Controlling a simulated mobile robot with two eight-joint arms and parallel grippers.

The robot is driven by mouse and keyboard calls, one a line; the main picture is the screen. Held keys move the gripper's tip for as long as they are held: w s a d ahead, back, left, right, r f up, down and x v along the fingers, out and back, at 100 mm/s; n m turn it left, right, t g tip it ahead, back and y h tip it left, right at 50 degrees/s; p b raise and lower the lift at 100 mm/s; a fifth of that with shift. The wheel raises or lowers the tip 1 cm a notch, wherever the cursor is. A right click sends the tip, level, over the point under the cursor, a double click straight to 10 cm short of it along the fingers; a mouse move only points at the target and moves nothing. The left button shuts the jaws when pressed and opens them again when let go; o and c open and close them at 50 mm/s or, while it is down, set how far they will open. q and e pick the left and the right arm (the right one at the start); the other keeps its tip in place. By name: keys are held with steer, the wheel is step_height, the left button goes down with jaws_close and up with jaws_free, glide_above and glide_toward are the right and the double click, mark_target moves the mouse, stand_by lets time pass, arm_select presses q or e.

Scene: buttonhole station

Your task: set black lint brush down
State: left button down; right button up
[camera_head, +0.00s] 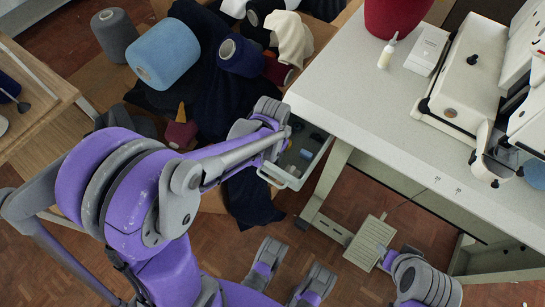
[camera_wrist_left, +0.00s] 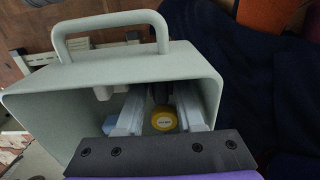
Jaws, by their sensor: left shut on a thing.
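My left gripper (camera_wrist_left: 161,110) reaches down into a pale grey-green open drawer (camera_wrist_left: 45,105), which also shows under the table edge in the head view (camera_head: 271,176). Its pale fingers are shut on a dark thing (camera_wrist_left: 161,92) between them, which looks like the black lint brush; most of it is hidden. In the head view my wrist covers the fingers and the brush. I cannot tell whether the brush touches the drawer floor.
A yellow round-topped item (camera_wrist_left: 164,120) lies in the drawer close to the fingers. Small dark and blue items (camera_head: 305,154) lie there too. The white table (camera_head: 350,85) overhangs to the right. Yarn cones (camera_head: 163,53) and dark cloth lie behind. A pedal (camera_head: 369,243) is on the floor.

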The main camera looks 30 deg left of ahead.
arm_select(q)
steer(key=shift+r, duration=0.1)
steer(key=c, duration=0.8)
jaws_free()
steer(key=shift+f, duration=0.2)
